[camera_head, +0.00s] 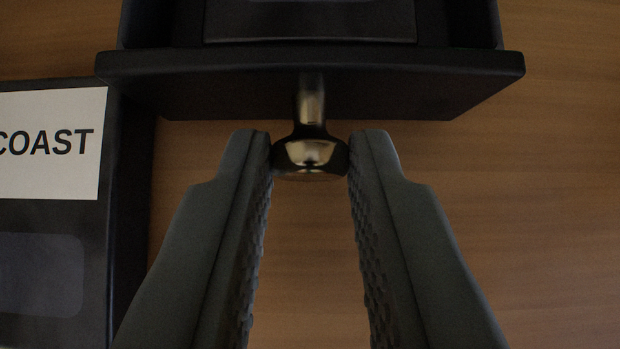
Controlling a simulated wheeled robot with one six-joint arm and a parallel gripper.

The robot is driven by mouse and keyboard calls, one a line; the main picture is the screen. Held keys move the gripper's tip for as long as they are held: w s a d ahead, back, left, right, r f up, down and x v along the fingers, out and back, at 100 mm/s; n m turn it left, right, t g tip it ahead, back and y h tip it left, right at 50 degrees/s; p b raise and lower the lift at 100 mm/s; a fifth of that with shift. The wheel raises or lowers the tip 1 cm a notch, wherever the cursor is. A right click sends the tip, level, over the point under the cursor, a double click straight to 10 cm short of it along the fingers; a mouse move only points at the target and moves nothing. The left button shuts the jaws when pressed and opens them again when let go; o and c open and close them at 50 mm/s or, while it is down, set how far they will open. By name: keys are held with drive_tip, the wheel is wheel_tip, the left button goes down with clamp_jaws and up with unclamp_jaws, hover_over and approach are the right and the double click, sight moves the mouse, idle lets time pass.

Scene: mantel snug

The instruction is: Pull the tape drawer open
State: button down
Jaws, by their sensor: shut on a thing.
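A dark drawer (420,85) shows at the top of the view, its front panel facing me. A shiny metal knob (310,155) on a short stem sticks out from the middle of its front. My gripper (310,158) is shut on the knob, with one ridged finger pad against each side of it. Part of the drawer's inside shows behind the front's top edge, with a dark flat thing (310,22) in it. The back of the drawer is out of view. No label shows on this drawer front.
At the left, close beside the drawer front, lies a black case or box (130,210) with a white label reading "COAST" (50,145). Bare wooden surface (540,200) shows to the right and below the knob.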

drive_tip(key=shift+s, duration=1.45)
drive_tip(key=c, duration=1.3)
unclamp_jaws()
drive_tip(key=shift+o, duration=0.2)
drive_tip(key=v, duration=1.7)
drive_tip(key=shift+s+r, duration=0.15)
drive_tip(key=shift+r, duration=0.05)
